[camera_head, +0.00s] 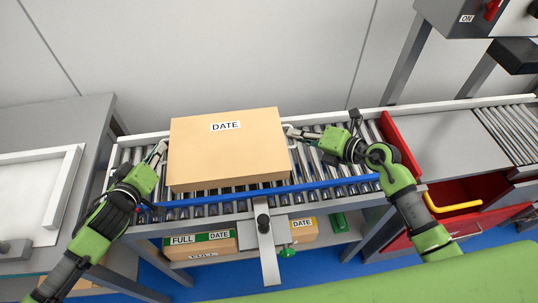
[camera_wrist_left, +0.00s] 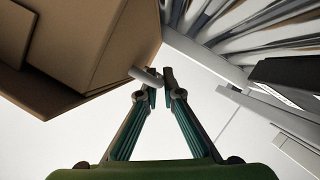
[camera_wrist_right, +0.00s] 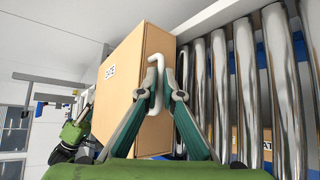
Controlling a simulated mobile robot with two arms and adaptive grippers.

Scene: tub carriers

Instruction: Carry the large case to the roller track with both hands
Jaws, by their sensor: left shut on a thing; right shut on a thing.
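The large case (camera_head: 225,155) is a tan box with a DATE label, over the left part of the roller track (camera_head: 340,189). I cannot tell whether its underside touches the rollers. My left gripper (camera_head: 157,158) is at the case's left side, shut on a white handle, which shows in the left wrist view (camera_wrist_left: 145,75). My right gripper (camera_head: 300,133) is at the right side, shut on the other white handle (camera_wrist_right: 152,72). The case also shows in the right wrist view (camera_wrist_right: 132,85), close beside the metal rollers.
A blue rail (camera_head: 330,184) runs along the track's front edge, and a red plate (camera_head: 398,145) stands at its right end. A grey table (camera_head: 70,125) is at the left. Smaller boxes (camera_head: 187,245) lie on a shelf below. Bare rollers lie right of the case.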

